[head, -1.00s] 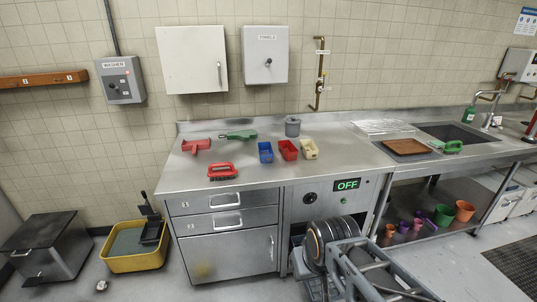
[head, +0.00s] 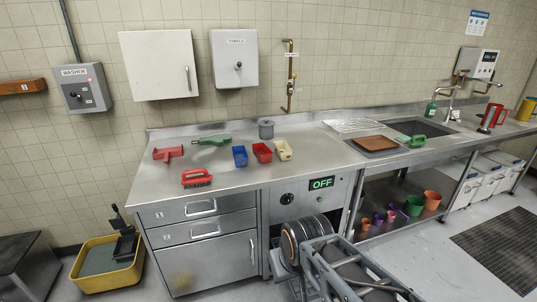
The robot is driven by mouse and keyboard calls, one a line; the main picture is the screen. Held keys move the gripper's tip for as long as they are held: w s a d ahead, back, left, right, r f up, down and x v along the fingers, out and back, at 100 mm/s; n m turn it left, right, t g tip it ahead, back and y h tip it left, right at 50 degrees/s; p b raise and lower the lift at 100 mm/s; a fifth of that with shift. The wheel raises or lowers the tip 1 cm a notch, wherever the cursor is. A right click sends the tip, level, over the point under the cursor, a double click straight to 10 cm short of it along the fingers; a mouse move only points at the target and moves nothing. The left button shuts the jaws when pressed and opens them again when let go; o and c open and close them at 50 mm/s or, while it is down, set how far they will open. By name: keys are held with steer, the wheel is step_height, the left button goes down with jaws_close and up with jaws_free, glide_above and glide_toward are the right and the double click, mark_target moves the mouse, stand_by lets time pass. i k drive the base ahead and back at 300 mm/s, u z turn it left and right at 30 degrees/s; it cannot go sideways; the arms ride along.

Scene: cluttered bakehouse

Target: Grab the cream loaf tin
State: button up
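The cream loaf tin (head: 284,150) sits on the steel counter, at the right end of a row of small tins. A red loaf tin (head: 262,153) stands just left of it, and a blue loaf tin (head: 240,156) left of that. In the head view, grey arm or frame parts show at the bottom centre, below the counter front. My gripper's fingertips cannot be made out, and nothing is seen touching the cream tin.
A grey canister (head: 266,130) stands behind the tins. A red-handled brush (head: 197,178), a red tool (head: 168,154) and a green tool (head: 211,140) lie to the left. A brown board (head: 374,143) and wire rack (head: 352,126) lie right. Bare counter (head: 290,174) shows before the tins.

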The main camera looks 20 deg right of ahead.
mark_target(283, 151)
steer(key=u, duration=0.6)
steer(key=i, duration=1.55)
steer(key=z, duration=0.95)
